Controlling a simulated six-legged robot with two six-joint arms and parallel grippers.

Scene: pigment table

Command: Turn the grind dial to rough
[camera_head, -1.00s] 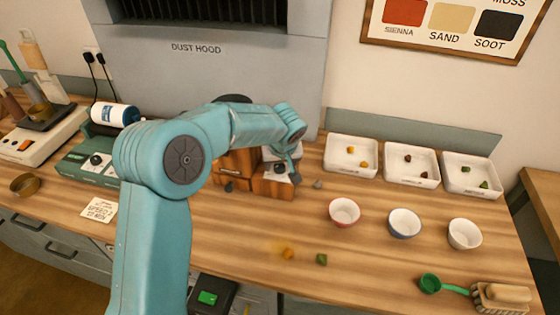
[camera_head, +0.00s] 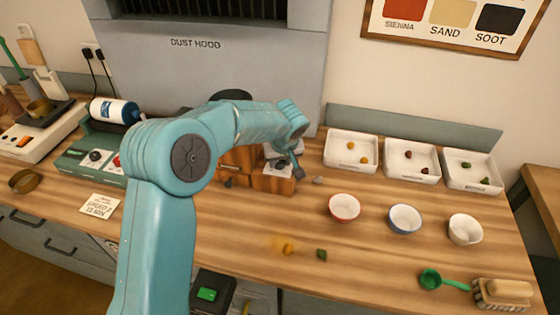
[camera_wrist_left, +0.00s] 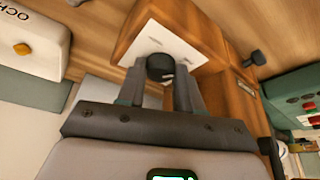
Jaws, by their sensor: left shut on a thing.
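The grinder is a wooden box (camera_head: 272,184) near the middle of the bench, partly hidden behind my left arm. In the left wrist view its light plate (camera_wrist_left: 178,48) carries a round black dial (camera_wrist_left: 160,67) with a small pale mark at its edge. Any lettering around the dial is too small or hidden to read. My right gripper is not in view.
White trays (camera_head: 352,163) of pigment lumps stand at the back right. Bowls (camera_head: 344,208) and a green scoop (camera_head: 431,279) are at the right. A green device (camera_head: 84,166) with a bottle (camera_head: 114,111) stands at the left. Loose lumps (camera_head: 288,249) lie at the front.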

